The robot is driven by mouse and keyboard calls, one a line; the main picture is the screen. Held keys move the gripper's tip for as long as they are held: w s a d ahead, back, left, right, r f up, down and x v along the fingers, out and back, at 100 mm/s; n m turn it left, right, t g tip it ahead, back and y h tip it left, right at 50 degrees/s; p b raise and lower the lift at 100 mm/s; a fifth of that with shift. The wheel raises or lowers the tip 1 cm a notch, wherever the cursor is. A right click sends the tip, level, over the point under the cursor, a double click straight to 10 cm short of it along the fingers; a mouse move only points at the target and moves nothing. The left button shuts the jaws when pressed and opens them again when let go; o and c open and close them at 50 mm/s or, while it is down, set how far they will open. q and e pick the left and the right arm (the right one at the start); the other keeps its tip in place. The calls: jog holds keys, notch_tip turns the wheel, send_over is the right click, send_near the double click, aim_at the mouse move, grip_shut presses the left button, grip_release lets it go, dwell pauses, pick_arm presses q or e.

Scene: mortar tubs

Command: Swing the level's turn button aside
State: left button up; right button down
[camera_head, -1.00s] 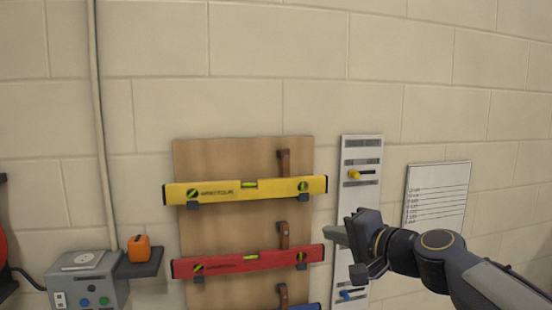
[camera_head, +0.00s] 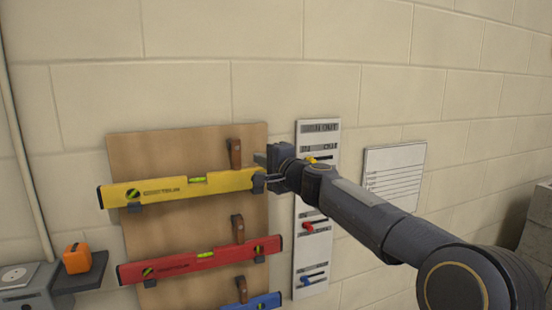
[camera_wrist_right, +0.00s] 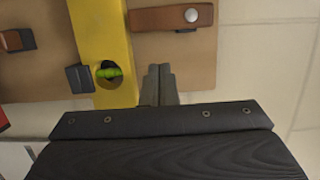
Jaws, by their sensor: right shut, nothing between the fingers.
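The yellow level (camera_head: 175,189) hangs across a wooden board; its end with a green vial also shows in the wrist view (camera_wrist_right: 100,35). A brown turn button (camera_head: 235,153) with a silver screw stands upright above it, its lower end at the level's top edge. The wrist view shows this button too (camera_wrist_right: 165,19). My right gripper (camera_head: 262,160) is just right of the button, near the level's right end. In the wrist view its fingers (camera_wrist_right: 158,85) are shut and empty, apart from the button. My left gripper is not in view.
A red level (camera_head: 195,261) and a blue level (camera_head: 250,302) hang below, each with a brown button. Right of the board (camera_head: 150,145) is a white strip (camera_head: 305,265) with coloured knobs. A paper sheet (camera_head: 393,172) is farther right. An orange item (camera_head: 77,258) sits on a shelf at left.

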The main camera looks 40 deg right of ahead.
aim_at(236, 154)
jog(key=shift+w+a, duration=0.2)
jog(key=shift+a, duration=1.15)
jog(key=shift+a+f+m+b, duration=0.1)
jog(key=shift+m+b, duration=0.3)
jog(key=shift+b, duration=0.25)
jog(key=shift+f+b, duration=0.1)
jog(key=shift+b, duration=0.2)
